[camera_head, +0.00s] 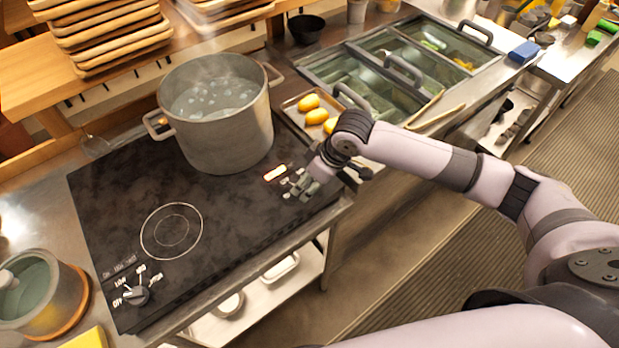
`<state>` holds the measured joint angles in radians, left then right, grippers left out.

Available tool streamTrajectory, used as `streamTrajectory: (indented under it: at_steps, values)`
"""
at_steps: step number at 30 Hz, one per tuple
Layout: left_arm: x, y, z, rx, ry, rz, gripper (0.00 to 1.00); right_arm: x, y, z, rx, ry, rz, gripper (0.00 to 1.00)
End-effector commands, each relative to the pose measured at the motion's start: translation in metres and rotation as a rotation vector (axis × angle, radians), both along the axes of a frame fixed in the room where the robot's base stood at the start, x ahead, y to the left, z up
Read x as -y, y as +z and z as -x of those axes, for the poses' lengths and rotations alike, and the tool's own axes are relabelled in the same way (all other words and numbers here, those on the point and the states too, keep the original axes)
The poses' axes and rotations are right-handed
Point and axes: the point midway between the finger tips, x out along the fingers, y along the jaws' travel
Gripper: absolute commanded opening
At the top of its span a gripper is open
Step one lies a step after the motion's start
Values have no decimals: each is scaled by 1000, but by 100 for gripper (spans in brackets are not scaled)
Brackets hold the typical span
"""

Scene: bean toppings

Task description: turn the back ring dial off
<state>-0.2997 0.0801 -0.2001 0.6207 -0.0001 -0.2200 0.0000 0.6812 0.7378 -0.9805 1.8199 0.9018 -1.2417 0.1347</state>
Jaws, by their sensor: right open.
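A large metal pot (217,125) of bubbling, steaming water stands on the back part of the black cooktop (120,205) and hides the ring under it. My right gripper (303,188) is open, low over the cooktop's right end. It is at the dial beside the pot. The gripper largely covers that dial, so its pointer and setting cannot be read, and I cannot tell whether the fingers touch it. My left gripper is not in view.
A small tray (290,105) with yellow items lies behind my right wrist. Glass-lidded bins (360,95) stand farther right. A lidded pot (35,285) stands at the lower left. Stacked wooden trays (105,30) are on the back shelf. The cooktop's middle is clear.

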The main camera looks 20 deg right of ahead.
Motion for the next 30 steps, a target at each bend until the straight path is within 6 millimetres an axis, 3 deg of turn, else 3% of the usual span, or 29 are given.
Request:
streamTrajectory:
  at_steps: [11,30]
  values:
    - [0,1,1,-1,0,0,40,-1,-6,-1,0,1,1,55]
    - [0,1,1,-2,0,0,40,-1,-6,-2,1,1,1,12]
